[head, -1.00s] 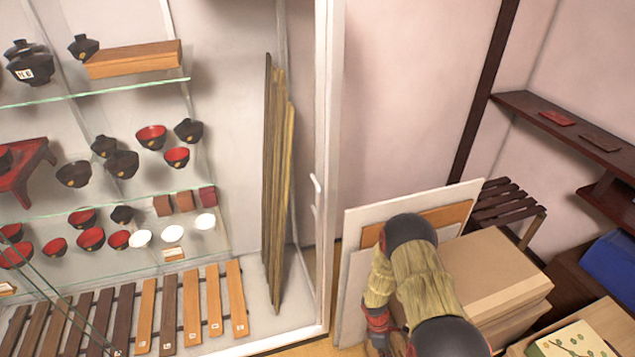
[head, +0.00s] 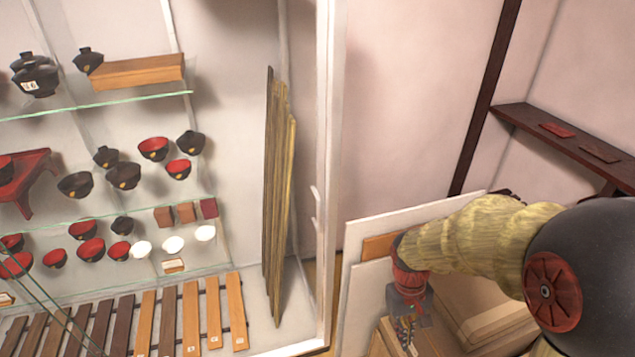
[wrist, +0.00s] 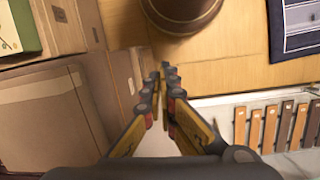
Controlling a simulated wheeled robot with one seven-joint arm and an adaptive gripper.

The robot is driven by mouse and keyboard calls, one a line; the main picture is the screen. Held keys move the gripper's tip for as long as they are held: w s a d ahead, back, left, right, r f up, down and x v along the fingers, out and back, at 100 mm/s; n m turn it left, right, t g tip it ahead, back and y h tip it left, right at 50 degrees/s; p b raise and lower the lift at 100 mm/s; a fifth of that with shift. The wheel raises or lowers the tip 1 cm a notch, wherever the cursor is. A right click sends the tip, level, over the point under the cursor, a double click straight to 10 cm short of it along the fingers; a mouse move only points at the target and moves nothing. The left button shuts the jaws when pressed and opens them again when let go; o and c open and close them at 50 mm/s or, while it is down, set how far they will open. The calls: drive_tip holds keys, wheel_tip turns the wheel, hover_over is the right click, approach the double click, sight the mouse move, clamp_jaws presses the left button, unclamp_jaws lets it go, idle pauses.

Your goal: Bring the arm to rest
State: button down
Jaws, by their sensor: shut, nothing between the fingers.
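My arm reaches in from the right edge of the head view and bends down at the wrist. My gripper (head: 408,335) hangs at the lower middle of the head view, in front of the leaning boards and beside the cardboard boxes. In the wrist view my gripper (wrist: 164,95) has its two fingers together with nothing between them. It points along the wooden floor between the boxes and the cabinet base. It is apart from the brown round object ahead of it.
A glass-shelved cabinet (head: 322,200) with bowls fills the left. White boards (head: 365,285) lean on the wall. Cardboard boxes (wrist: 60,110) stand close to my gripper. A brown round object (wrist: 180,12) and a dark blue cloth (wrist: 292,38) lie ahead. A dark shelf (head: 575,150) is at right.

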drive_tip(key=s+a+r+m+t, duration=0.1)
drive_tip(key=s+r+t, duration=0.2)
drive_tip(key=r, duration=0.8)
drive_tip(key=s+a+r+m+t+y, duration=0.1)
drive_tip(key=s+r+t, duration=0.3)
drive_tip(key=s+r, duration=0.3)
wheel_tip(320, 180, up, 4)
drive_tip(key=shift+r, duration=0.2)
drive_tip(key=shift+d, duration=0.1)
